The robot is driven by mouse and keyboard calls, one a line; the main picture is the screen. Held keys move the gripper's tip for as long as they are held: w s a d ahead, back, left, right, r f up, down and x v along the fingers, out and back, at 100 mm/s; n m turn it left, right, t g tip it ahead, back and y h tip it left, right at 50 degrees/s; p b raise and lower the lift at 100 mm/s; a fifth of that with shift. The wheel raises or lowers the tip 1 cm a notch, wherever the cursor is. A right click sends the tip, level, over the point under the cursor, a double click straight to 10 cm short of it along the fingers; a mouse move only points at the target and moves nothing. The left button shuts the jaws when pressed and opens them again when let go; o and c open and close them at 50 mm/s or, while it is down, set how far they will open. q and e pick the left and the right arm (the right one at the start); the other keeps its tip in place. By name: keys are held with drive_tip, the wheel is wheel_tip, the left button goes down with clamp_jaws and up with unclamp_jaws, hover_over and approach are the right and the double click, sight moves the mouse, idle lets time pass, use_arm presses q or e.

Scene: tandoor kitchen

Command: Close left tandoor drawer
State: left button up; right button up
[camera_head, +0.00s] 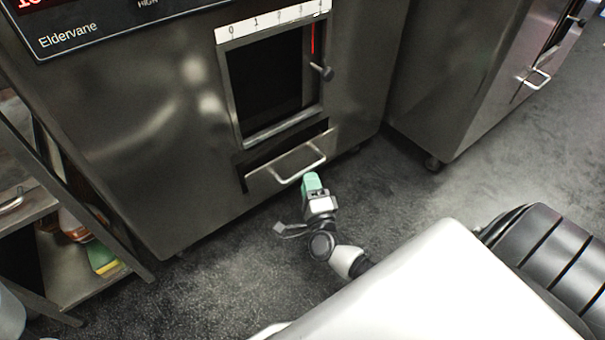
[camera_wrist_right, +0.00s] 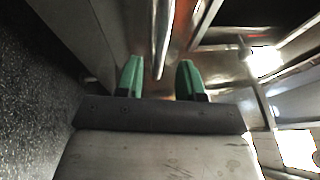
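The left tandoor (camera_head: 150,130) is a tall steel cabinet with a dark square opening. Below the opening, its drawer (camera_head: 262,180) stands partly open, with a dark gap above its front. A curved metal handle (camera_head: 300,163) is on the drawer front. My right gripper (camera_head: 312,182), with green fingertips, is just in front of and below the handle. In the right wrist view the two green fingers (camera_wrist_right: 159,78) are apart, and a shiny metal bar (camera_wrist_right: 163,45) appears between and beyond them; I cannot tell if they touch it. My left gripper is out of view.
A second steel tandoor (camera_head: 455,75) stands to the right, with its own handle. An open shelf (camera_head: 75,270) with a green and yellow item is at the left. The dark speckled floor (camera_head: 225,285) before the drawer is clear apart from my arm.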

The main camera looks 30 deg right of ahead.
sight(305, 170)
drive_tip(key=shift+b+x, duration=0.6)
drive_tip(key=shift+x, duration=1.75)
drive_tip(key=shift+c, duration=0.2)
clamp_jaws()
